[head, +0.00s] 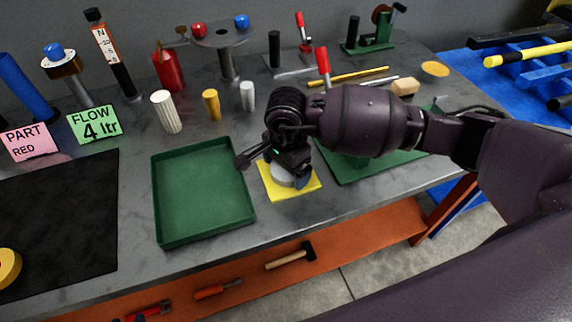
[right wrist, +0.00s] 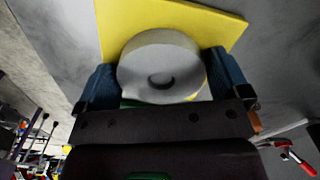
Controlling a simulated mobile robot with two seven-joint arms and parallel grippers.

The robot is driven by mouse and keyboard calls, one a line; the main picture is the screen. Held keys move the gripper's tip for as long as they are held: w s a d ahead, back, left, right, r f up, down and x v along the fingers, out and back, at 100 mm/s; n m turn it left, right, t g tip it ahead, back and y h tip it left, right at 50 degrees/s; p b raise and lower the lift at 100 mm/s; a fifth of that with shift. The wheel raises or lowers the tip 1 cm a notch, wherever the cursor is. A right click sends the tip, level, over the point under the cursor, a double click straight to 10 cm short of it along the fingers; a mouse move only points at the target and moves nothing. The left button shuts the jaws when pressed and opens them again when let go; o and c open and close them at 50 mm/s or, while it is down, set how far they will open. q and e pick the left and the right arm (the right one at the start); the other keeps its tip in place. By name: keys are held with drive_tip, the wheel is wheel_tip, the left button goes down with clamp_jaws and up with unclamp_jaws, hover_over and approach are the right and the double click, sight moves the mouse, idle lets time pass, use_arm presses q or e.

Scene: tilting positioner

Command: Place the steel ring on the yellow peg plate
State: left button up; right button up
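The steel ring (right wrist: 160,62) is a thick pale grey disc with a round hole. It sits between the two blue fingers of my right gripper (right wrist: 162,82), which close against its sides. In the head view the ring (head: 289,179) shows below my right gripper (head: 287,174), over the yellow peg plate (head: 305,192). The plate (right wrist: 222,24) also lies behind the ring in the right wrist view. The peg is not clearly visible, and I cannot tell whether the ring rests flat on the plate. My left gripper is out of view.
An empty green tray (head: 205,190) stands just left of the plate. A second green tray (head: 352,170) lies to the right, partly under my right arm. Fluted white (head: 166,111), yellow (head: 211,104) and small white (head: 247,96) pieces stand behind. The bench's front edge is close.

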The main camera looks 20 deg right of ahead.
drive_tip(key=shift+o, duration=0.3)
drive_tip(key=shift+r, duration=0.6)
wheel_tip(320, 180, up, 11)
drive_tip(key=shift+p, duration=0.35)
drive_tip(key=shift+r, duration=0.1)
drive_tip(key=shift+s, duration=0.15)
